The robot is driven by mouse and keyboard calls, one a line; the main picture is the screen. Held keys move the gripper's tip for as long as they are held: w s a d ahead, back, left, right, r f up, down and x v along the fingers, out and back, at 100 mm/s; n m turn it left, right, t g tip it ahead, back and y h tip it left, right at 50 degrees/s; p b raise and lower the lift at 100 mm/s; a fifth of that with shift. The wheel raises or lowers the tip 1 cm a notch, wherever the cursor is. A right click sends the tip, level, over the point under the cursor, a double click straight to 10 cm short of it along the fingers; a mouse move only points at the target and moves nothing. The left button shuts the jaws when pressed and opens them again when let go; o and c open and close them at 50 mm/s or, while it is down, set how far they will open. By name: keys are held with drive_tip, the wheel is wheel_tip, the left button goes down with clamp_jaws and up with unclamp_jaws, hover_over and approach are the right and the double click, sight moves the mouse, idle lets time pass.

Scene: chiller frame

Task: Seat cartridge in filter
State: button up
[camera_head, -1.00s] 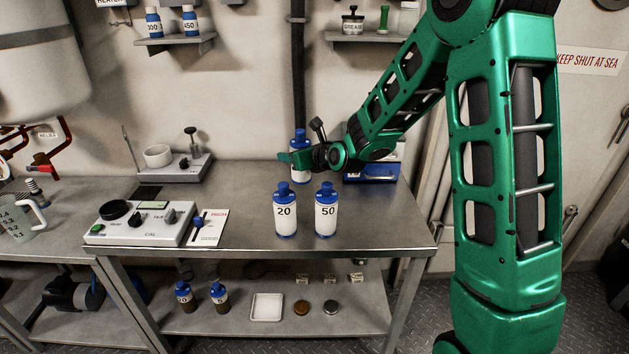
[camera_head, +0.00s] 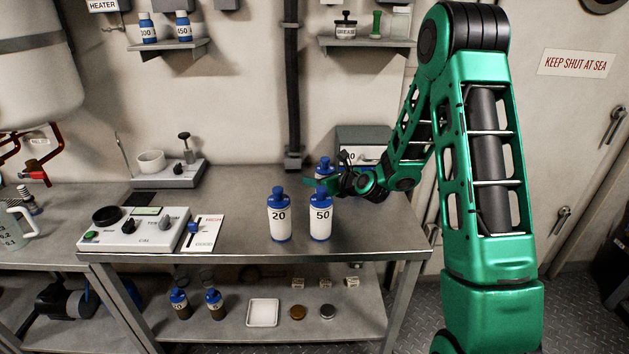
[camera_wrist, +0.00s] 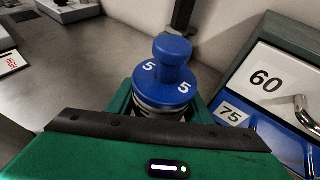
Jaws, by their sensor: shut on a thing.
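My gripper (camera_head: 333,184) is shut on a cartridge (camera_head: 325,168) with a blue knobbed top, behind the bottle marked 50. In the wrist view the cartridge top (camera_wrist: 172,75) carries the figure 5 twice, with a ribbed pale collar below it between the jaws. Its lower part is hidden, so I cannot tell whether it touches the bench. Two white bottles with blue caps, marked 20 (camera_head: 279,220) and 50 (camera_head: 320,218), stand upright on the bench. I cannot tell which thing is the filter.
A box marked 60 (camera_head: 362,143) stands at the back right; the wrist view shows its 60 panel (camera_wrist: 268,80), a blue part marked 75 and a metal handle close by. A control panel (camera_head: 137,230) lies left on the bench (camera_head: 235,205). The bench's middle is fairly clear.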

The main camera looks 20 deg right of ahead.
drive_tip(key=o, duration=1.1)
